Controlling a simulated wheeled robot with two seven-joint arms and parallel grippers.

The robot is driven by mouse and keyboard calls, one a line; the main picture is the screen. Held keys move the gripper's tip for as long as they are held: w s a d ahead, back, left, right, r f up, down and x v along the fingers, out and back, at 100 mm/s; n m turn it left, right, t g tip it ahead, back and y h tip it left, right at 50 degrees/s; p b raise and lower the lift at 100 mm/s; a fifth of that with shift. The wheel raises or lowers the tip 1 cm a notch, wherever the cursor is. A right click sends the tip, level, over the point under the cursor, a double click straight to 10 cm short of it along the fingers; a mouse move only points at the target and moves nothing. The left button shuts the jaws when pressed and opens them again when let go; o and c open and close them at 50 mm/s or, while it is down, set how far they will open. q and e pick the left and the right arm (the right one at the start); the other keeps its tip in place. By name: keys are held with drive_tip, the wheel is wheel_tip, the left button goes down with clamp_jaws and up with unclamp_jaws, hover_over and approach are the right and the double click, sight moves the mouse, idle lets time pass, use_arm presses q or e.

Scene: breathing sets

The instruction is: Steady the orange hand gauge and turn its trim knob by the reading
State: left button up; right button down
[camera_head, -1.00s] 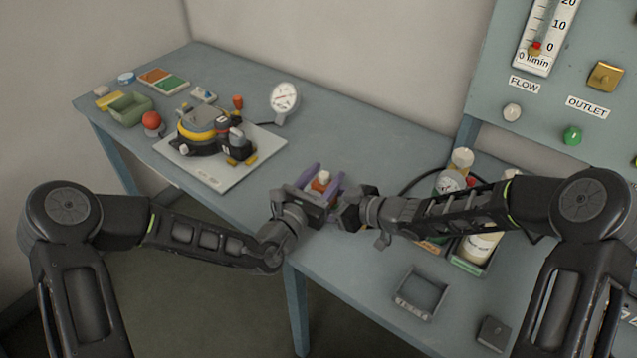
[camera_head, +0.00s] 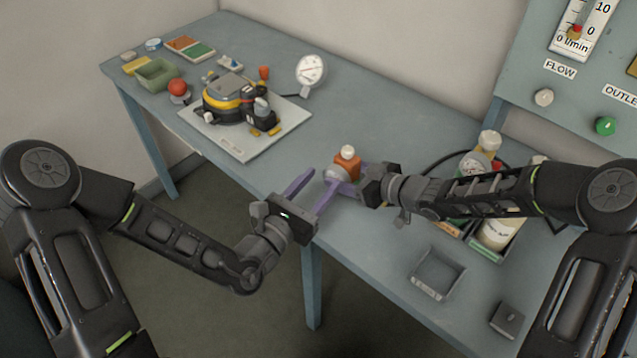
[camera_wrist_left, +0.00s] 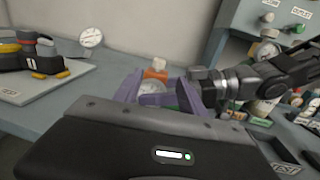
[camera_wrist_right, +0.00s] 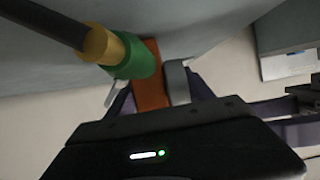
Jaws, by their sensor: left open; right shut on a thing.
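The orange hand gauge (camera_head: 347,167) is held above the bench's front edge. Its white knob (camera_head: 348,151) is on top and a pale round dial (camera_wrist_left: 152,87) faces my left wrist camera; the reading is too small to make out. My right gripper (camera_head: 352,181) is shut on the gauge's orange body (camera_wrist_right: 151,88) from the right. A green and brass fitting (camera_wrist_right: 132,60) with a dark hose or rod shows beside the body. My left gripper (camera_head: 322,184) is open and empty, its purple fingers pointing toward the gauge from the lower left.
A white board (camera_head: 220,142) with a black and yellow device (camera_head: 233,103) and a dial gauge (camera_head: 310,70) stand on the left of the bench. Bottles in a crate (camera_head: 487,248) stand under my right forearm. An empty grey tray (camera_head: 437,272) lies in front. A flow panel rises at right.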

use_arm(q)
drive_tip(key=m+g+h, duration=0.6)
drive_tip(key=g+h, duration=0.1)
approach(348, 149)
drive_tip(key=shift+v, duration=1)
drive_tip(key=shift+s+d, duration=0.15)
drive_tip(key=shift+d, duration=0.05)
drive_tip(key=x, duration=1.2)
drive_tip(key=shift+a, duration=0.15)
